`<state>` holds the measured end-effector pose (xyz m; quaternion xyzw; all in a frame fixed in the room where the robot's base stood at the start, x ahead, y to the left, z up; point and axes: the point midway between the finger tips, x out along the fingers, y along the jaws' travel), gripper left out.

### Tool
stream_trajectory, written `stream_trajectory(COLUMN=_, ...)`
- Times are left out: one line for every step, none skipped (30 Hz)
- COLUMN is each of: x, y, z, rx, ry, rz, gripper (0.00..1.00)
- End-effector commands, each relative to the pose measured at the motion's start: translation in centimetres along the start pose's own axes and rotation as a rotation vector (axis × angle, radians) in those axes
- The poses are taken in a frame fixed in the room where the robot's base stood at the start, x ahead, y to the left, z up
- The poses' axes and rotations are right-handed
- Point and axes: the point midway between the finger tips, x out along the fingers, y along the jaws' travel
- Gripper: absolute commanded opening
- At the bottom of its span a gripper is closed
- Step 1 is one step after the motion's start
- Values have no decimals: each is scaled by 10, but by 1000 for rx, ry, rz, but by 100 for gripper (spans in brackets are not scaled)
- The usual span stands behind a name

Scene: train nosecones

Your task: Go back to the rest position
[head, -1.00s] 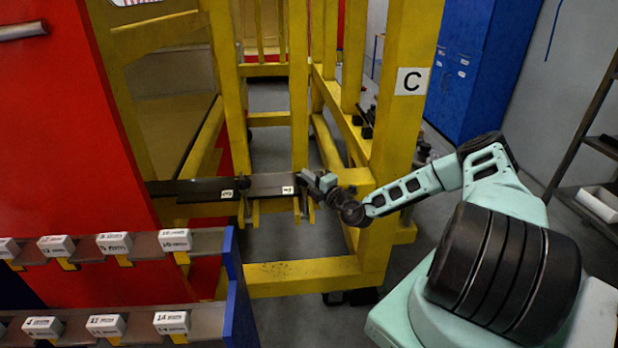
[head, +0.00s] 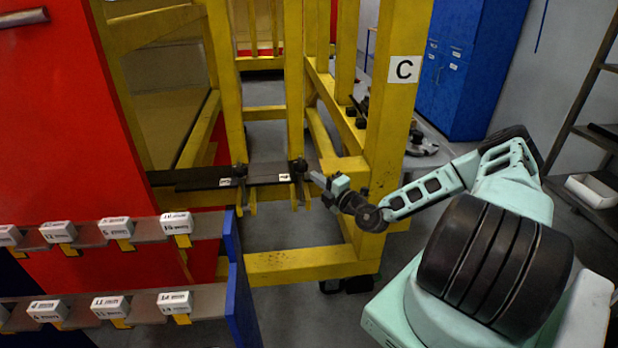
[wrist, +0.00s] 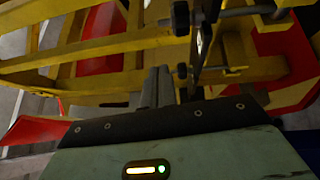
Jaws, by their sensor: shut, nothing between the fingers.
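My gripper (head: 318,179) is at the end of my teal arm, in front of the yellow frame (head: 378,130) marked C. In the wrist view its two grey fingers (wrist: 157,88) are together with nothing between them. In the head view the fingertips are small and point left toward a dark bar (head: 265,173) with white tags across the frame. I cannot tell from the head view how close the tips are to the bar's end. In the wrist view, a dark bar and bolt parts (wrist: 198,40) stand just right of the fingers.
White labelled boxes (head: 175,222) sit on grey shelves with a blue end panel (head: 238,285) at the lower left. A red panel (head: 55,120) is at the left. A blue cabinet (head: 468,70) and a rack (head: 590,150) stand at the right. Grey floor shows between frame and cabinet.

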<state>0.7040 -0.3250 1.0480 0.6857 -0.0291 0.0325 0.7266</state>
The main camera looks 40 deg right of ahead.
Motion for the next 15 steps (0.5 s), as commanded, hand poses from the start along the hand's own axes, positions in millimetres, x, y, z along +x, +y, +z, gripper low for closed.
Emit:
stream_trajectory(x=-10, y=-2, z=1, rx=0, ry=-2, rz=0, gripper=0)
stream_trajectory(x=-14, y=-2, z=0, rx=1, ry=-1, rz=0, gripper=0)
stream_trajectory(x=-20, y=-1, z=0, rx=0, ry=0, rz=-1, gripper=0)
stream_trajectory(x=-24, y=0, z=0, rx=0, ry=0, rz=-1, gripper=0)
stream_trajectory(x=-27, y=0, z=0, rx=-1, ry=0, rz=-1, gripper=0)
stream_trajectory(x=-30, y=1, z=0, rx=0, ry=1, rz=0, gripper=0)
stream_trajectory(x=-32, y=2, z=0, rx=0, ry=1, rz=0, gripper=0)
stream_trajectory(x=-34, y=2, z=0, rx=0, ry=0, rz=0, gripper=0)
stream_trajectory(x=-36, y=3, z=0, rx=0, ry=0, rz=0, gripper=0)
stream_trajectory(x=-37, y=3, z=0, rx=1, ry=0, rz=0, gripper=0)
stream_trajectory(x=-37, y=3, z=0, rx=1, ry=0, rz=0, gripper=0)
stream_trajectory(x=-38, y=4, z=0, rx=1, ry=0, rz=0, gripper=0)
stream_trajectory(x=-38, y=4, z=0, rx=1, ry=0, rz=0, gripper=0)
stream_trajectory(x=-38, y=4, z=0, rx=1, ry=1, rz=0, gripper=0)
stream_trajectory(x=-38, y=4, z=0, rx=1, ry=1, rz=0, gripper=0)
